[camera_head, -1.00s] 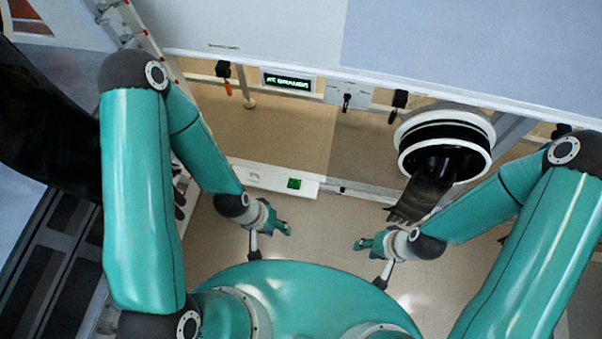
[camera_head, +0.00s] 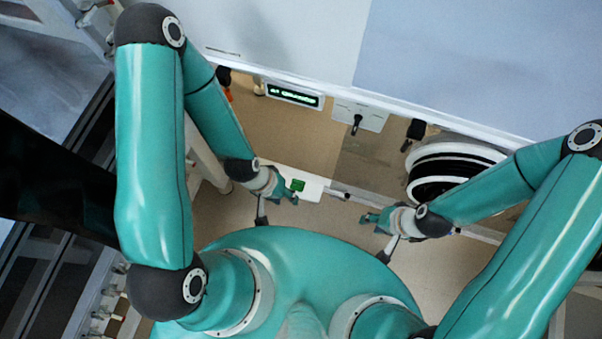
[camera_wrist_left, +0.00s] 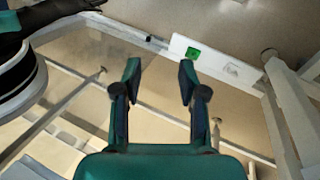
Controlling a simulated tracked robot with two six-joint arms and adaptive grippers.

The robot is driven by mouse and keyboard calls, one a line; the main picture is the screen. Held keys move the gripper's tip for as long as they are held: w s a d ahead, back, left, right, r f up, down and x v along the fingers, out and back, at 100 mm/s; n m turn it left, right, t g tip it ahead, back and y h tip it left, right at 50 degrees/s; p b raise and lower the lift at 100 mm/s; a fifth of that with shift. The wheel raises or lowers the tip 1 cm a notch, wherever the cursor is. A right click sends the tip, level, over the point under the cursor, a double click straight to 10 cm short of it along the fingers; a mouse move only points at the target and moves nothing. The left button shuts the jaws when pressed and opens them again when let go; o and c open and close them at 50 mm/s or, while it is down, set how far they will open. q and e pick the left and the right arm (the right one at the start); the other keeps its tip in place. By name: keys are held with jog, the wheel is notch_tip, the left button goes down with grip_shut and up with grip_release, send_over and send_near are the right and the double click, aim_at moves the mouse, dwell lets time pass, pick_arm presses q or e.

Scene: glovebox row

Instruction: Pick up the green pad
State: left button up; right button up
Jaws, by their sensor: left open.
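The green pad (camera_head: 298,186) is a small green square on a white panel (camera_head: 312,186) at the front of the glovebox row. My left gripper (camera_head: 291,196) is close beside the panel in the head view. Its two fingers stand apart and empty in the left wrist view (camera_wrist_left: 160,75). I cannot tell whether a finger touches the panel. My right gripper (camera_head: 366,222) is to the right, away from the pad, with its finger opening too small to judge.
A round black-and-white glove port (camera_head: 440,165) is at the right, partly behind my right arm. A lit display (camera_head: 292,94) and a switch plate (camera_head: 358,116) sit higher on the front. In the left wrist view a pale post (camera_wrist_left: 285,90) stands right of the panel.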

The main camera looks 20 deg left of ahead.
aim_at(297, 181)
pick_arm(q)
jog(key=shift+w+a, duration=0.1)
jog(key=shift+o, duration=0.3)
